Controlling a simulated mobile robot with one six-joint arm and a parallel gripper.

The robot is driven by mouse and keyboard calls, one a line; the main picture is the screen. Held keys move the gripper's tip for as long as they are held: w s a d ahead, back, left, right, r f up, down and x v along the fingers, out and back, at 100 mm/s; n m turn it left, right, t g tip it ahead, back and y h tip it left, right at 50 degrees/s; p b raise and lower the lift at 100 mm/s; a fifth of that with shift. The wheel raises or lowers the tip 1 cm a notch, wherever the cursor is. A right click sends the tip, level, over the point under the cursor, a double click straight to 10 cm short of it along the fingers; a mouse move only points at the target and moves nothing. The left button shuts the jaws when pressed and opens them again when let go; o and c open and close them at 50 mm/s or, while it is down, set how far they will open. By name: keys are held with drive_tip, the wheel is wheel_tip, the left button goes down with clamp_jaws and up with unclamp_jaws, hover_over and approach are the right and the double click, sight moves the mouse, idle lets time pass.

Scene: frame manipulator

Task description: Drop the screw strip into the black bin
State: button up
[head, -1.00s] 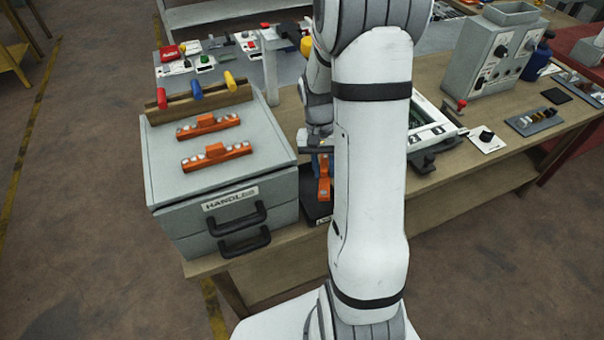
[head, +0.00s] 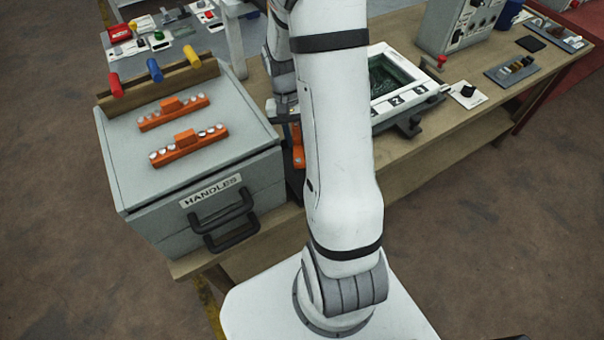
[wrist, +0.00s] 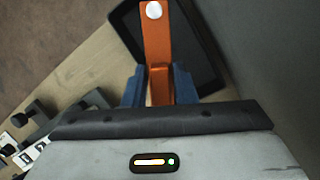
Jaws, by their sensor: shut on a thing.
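My gripper (wrist: 159,85) is shut on an orange screw strip (wrist: 157,40). Its two blue fingers are on either side of the strip, and one round white screw head shows near the strip's far end. The black bin (wrist: 207,62) lies below the strip in the wrist view; the gap between them is hard to judge. In the head view the strip (head: 298,152) hangs below my gripper (head: 291,118), beside the grey case. The bin (head: 291,180) shows there only as a dark sliver, mostly hidden by my arm.
A grey case (head: 150,205) labelled HANDLES stands left of the bin, with two other orange strips (head: 188,145) on its lid. Its tall side is close to the bin. A white-framed device (head: 405,88) stands to the right on the wooden bench (head: 440,150).

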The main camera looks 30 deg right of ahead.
drive_tip(key=shift+f, duration=0.75)
drive_tip(key=o, duration=1.1)
drive_tip(key=shift+c, duration=0.2)
drive_tip(key=shift+b+v, duration=0.85)
drive_tip(key=shift+v, duration=2.95)
drive_tip(key=shift+s, duration=0.1)
